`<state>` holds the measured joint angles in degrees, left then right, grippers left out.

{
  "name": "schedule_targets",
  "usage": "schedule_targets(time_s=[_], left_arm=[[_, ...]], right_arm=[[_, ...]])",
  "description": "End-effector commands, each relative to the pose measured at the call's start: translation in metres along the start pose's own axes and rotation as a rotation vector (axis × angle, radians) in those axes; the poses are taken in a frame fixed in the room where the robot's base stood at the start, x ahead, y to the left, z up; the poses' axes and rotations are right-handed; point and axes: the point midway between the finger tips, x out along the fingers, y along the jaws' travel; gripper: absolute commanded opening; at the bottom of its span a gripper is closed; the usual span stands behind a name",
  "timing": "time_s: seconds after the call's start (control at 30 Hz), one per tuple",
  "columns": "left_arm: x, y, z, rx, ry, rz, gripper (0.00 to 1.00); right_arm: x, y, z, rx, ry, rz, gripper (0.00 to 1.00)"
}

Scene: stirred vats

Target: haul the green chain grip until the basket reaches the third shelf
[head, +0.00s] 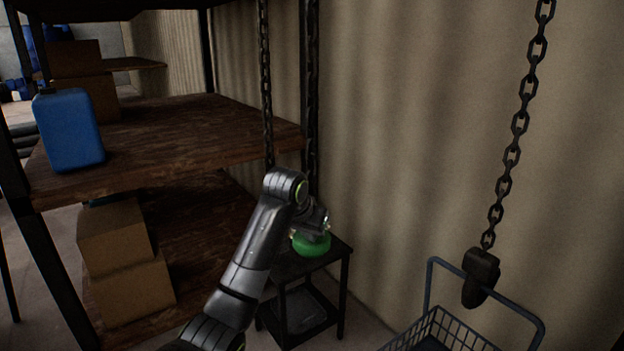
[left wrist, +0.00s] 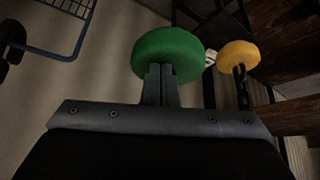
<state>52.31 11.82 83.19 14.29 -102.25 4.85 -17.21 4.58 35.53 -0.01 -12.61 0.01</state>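The green chain grip (head: 311,244) is a round green knob at the lower end of a dark chain, over a small black stand. It also shows in the left wrist view (left wrist: 168,55). My left gripper (head: 315,218) is right above the knob; its fingers (left wrist: 160,82) are close together against it and look shut on its top, though the contact is partly hidden. The wire basket (head: 450,332) hangs at the lower right from a hook block (head: 481,277) on a chain (head: 516,125), low beside the wall. My right gripper is not in view.
A shelf rack with wooden boards (head: 170,135) stands at the left, holding a blue jug (head: 69,130) and cardboard boxes (head: 125,270). A yellow knob (left wrist: 239,54) on another chain hangs beside the green one. The black stand (head: 318,268) is below. Bare wall lies between grip and basket.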

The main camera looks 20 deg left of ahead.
Motion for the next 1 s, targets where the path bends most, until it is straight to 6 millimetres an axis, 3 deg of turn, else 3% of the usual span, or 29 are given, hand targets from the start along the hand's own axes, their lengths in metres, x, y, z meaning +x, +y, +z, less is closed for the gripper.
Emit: schedule_targets(time_s=[0.17, 1.0], left_arm=[[0.003, 0.0, 0.002, 0.0, -0.001, 0.0, 0.0], [0.054, 0.0, 0.034, 0.0, -0.005, 0.001, 0.0]], right_arm=[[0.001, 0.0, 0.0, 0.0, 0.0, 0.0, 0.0], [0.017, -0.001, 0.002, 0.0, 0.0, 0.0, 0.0]])
